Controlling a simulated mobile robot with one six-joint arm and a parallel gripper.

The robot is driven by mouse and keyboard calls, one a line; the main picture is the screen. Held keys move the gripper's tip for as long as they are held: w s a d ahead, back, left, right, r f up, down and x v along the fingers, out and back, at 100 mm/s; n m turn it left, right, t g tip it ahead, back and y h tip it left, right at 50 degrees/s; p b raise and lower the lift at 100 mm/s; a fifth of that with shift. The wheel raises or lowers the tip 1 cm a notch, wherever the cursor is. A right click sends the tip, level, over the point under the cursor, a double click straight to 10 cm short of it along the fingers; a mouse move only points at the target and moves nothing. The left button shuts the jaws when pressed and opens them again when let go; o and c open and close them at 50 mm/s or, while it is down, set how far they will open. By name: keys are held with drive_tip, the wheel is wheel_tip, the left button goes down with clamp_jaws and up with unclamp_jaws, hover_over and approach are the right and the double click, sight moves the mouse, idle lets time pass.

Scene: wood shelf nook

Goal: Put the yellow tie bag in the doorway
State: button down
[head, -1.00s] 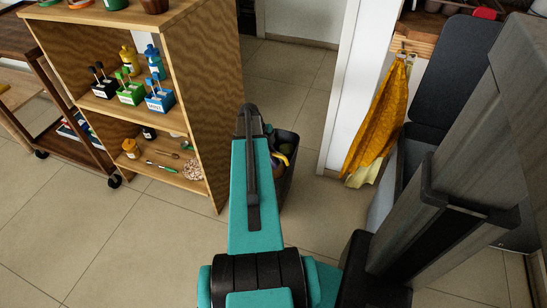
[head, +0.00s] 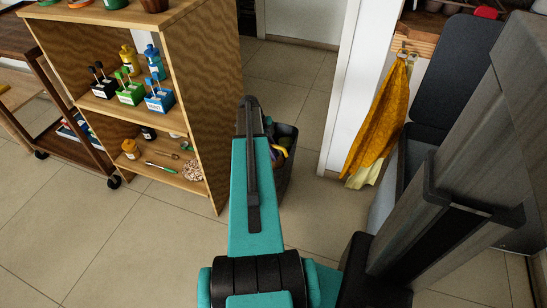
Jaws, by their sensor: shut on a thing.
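A dark, open-topped container or bag (head: 287,172) shows just right of my arm, with yellow and other coloured bits at its top. Its left side is hidden by my arm, and I cannot tell for sure whether it is the yellow tie bag. My teal arm reaches up the middle of the view and hides its own far end. My gripper is out of sight behind it, so its hold does not show. The doorway (head: 292,62) opens at the top middle, between the wooden shelf and a white door frame (head: 340,105).
A dark brown cart (head: 75,140) is further left. A yellow cloth (head: 380,120) hangs from a hook at the right. The tiled floor (head: 130,245) at front left is clear.

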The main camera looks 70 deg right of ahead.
sight(277, 163)
drive_tip(key=shift+d, duration=0.15)
drive_tip(key=shift+w+d+f, duration=0.15)
drive_tip(key=shift+w+d, duration=0.1)
drive_tip(key=shift+d, duration=0.1)
drive_tip(key=shift+s+f+b, duration=0.1)
drive_tip(key=shift+f+b, duration=0.6)
drive_tip(key=shift+f, duration=0.9)
drive_tip(key=c, duration=1.8)
unclamp_jaws()
drive_tip(key=shift+f, duration=0.3)
drive_tip(key=shift+o, duration=0.2)
drive_tip(key=shift+r, duration=0.15)
drive_tip(key=shift+a+r, duration=0.1)
drive_tip(key=shift+r, duration=0.05)
drive_tip(key=p+v, duration=0.3)
drive_tip(key=v, duration=0.9)
drive_tip(key=shift+s, duration=0.1)
